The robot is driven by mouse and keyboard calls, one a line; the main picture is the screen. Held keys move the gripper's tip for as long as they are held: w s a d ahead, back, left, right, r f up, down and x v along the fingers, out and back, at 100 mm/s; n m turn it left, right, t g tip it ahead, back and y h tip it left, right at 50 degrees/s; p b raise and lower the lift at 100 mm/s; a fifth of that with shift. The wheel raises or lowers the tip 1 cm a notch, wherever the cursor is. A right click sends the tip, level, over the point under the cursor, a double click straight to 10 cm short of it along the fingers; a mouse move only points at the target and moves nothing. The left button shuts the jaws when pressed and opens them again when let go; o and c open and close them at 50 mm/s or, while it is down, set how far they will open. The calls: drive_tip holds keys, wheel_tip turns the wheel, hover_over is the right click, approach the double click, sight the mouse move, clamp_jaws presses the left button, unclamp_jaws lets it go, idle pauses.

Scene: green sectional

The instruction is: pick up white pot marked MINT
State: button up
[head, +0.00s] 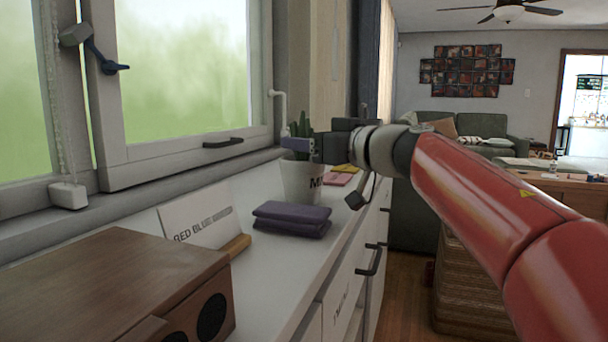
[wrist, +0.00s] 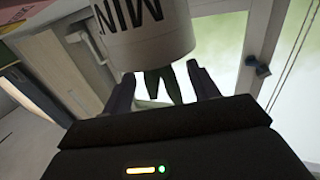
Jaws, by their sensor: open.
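The white pot marked MINT (head: 299,184) stands on the white counter near the window, with a green plant (head: 301,124) in it. Only part of its dark lettering shows. In the wrist view the pot (wrist: 143,38) is at the top, its letters upside down, with green leaves (wrist: 161,84) below its rim. My gripper (head: 298,145) is at the height of the pot's rim and the plant, covering part of both. In the wrist view its two fingers (wrist: 160,84) are apart, with the leaves showing between them. I cannot tell whether they touch the pot.
A folded purple cloth (head: 291,219) lies in front of the pot. A white sign (head: 197,217) and a wooden speaker box (head: 130,290) are nearer. Pink and yellow items (head: 343,174) lie behind. The window (head: 180,80) is at the left; drawers with dark handles (head: 369,261) run along the counter's right side.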

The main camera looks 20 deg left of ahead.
drive_tip(key=shift+x, duration=0.95)
drive_tip(key=shift+c, duration=0.3)
clamp_jaws()
drive_tip(key=shift+r, duration=0.1)
